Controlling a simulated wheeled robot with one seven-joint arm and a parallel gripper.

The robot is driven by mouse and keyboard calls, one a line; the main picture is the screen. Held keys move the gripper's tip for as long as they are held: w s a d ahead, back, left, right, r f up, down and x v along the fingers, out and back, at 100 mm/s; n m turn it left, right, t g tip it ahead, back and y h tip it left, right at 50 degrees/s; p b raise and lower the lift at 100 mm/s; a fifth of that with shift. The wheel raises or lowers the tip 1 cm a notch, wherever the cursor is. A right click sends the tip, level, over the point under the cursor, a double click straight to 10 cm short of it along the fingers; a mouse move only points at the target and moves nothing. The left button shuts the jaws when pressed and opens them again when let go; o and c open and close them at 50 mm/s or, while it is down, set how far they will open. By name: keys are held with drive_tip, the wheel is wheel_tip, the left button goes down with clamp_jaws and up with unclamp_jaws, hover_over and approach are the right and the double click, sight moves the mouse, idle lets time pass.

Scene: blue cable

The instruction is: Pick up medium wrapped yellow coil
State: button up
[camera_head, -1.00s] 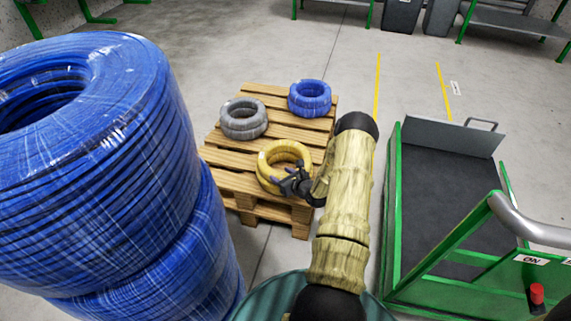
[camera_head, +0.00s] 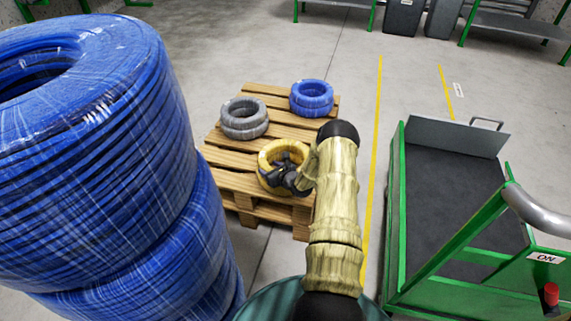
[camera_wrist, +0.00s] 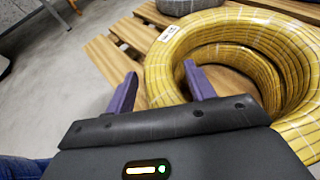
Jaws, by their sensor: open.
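The wrapped yellow coil (camera_head: 280,154) lies flat at the front right of a wooden pallet. It fills the right half of the wrist view (camera_wrist: 215,35), where a white label shows on its wrap. My gripper (camera_head: 281,178) is at the coil's front edge in the head view and hides part of it. In the wrist view my gripper (camera_wrist: 160,82) is open, with two purple fingers apart. The right finger overlaps the coil's ring near its inner opening, and the left finger is outside the ring on the left. Nothing is held. I cannot tell whether the fingers touch the coil.
The pallet (camera_head: 222,160) also bears a grey coil (camera_head: 244,118) at the left and a blue coil (camera_head: 312,98) at the back. Large blue coils (camera_head: 130,150) are stacked close at the left. A green-framed cart (camera_head: 398,215) stands at the right.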

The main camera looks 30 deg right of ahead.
drive_tip(key=shift+w+f, duration=0.15)
drive_tip(key=shift+w, duration=0.3)
clamp_jaws()
idle(0.4)
